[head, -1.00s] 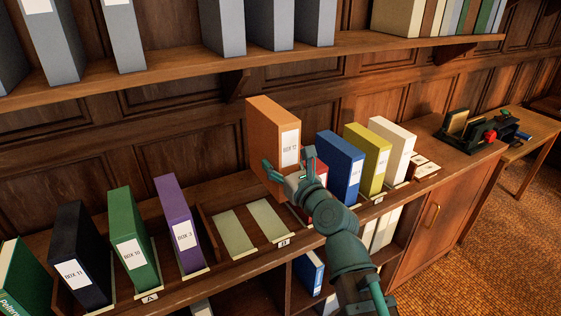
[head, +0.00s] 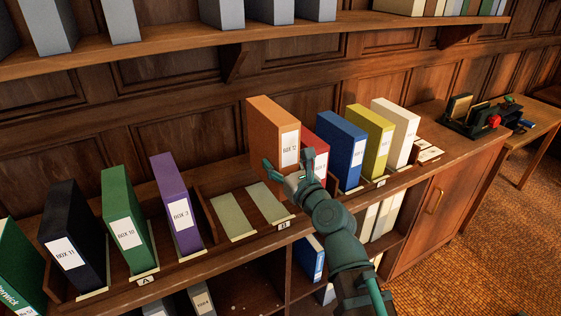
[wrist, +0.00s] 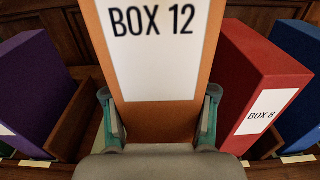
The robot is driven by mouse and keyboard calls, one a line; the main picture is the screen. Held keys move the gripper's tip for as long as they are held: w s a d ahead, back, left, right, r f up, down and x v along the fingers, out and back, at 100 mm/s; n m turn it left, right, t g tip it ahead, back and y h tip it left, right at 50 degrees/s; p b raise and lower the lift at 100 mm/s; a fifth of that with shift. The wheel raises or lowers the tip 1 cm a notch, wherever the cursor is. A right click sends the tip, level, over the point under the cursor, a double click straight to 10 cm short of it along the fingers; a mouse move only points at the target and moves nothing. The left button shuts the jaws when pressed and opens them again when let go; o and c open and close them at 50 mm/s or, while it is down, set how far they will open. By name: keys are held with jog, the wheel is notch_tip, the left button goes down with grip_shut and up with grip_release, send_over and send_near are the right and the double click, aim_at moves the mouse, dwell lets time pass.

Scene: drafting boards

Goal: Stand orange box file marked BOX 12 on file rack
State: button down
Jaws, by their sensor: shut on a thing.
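The orange box file (head: 268,128) has a white label reading BOX 12, which faces me large in the wrist view (wrist: 155,50). My gripper (head: 293,172) is shut on its lower front part, with one finger on each side in the wrist view (wrist: 158,115). The box is upright. The file rack (head: 235,217) has bare pale slot pads below and left of the box, by the B tag (head: 284,225). My gripper hides the box's lower front, and I cannot tell whether its base touches the rack.
A red file, BOX 8 (wrist: 262,90), stands close on the right, then blue (head: 343,145), yellow (head: 370,140) and white (head: 397,132) files. A purple file (head: 172,195) stands left of the bare pads. A shelf (head: 150,53) with grey files runs above.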

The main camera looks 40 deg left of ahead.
jog(key=shift+f+b, duration=2.95)
jog(key=shift+f, duration=1.25)
jog(key=shift+x, duration=2)
jog(key=shift+f, duration=0.15)
jog(key=shift+f, duration=0.15)
jog(key=shift+f+b, duration=0.8)
jog(key=shift+f, duration=0.4)
jog(key=shift+c, duration=1.3)
grip_release()
jog(key=shift+d, duration=0.15)
